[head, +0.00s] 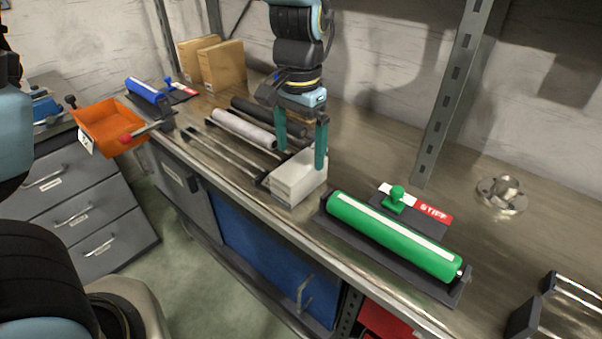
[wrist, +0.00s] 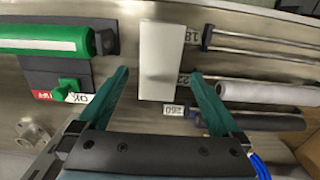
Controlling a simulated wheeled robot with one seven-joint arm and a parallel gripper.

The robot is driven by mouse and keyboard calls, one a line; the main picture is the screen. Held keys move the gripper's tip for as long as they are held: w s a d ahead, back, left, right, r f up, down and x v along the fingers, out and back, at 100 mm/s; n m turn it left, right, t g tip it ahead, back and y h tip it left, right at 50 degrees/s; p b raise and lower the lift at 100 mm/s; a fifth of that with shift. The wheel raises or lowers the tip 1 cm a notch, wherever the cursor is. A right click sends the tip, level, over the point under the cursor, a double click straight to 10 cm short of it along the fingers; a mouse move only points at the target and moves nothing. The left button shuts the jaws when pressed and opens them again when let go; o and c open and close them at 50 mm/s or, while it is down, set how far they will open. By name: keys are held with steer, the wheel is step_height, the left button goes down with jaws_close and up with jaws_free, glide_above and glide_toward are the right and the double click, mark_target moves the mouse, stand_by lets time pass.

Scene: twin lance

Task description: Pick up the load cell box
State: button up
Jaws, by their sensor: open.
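The load cell box appears to be the white box (head: 296,180) on the workbench, between the rods and the green cylinder. In the wrist view the white box (wrist: 161,60) lies ahead, between the lines of the two fingers. My gripper (head: 300,157) is open, with teal fingers pointing down at the box's far side; one fingertip is near its left rear and the other near its right rear. In the wrist view my gripper (wrist: 158,72) shows both fingers spread, with nothing held. I cannot tell whether the fingers touch the box.
A green cylinder (head: 390,232) on a dark base stands right of the box. A white roller (head: 244,128) and thin rods (head: 225,152) lie to its left. An orange bin (head: 108,125) sits at the far left. A metal flange (head: 502,193) stands on the right.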

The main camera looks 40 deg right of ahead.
mark_target(299, 165)
steer(key=shift+s+f+p, duration=0.1)
steer(key=shift+f+p, duration=0.7)
steer(key=shift+f, duration=2.6)
steer(key=shift+a, duration=0.1)
steer(key=shift+c, duration=0.2)
jaws_close()
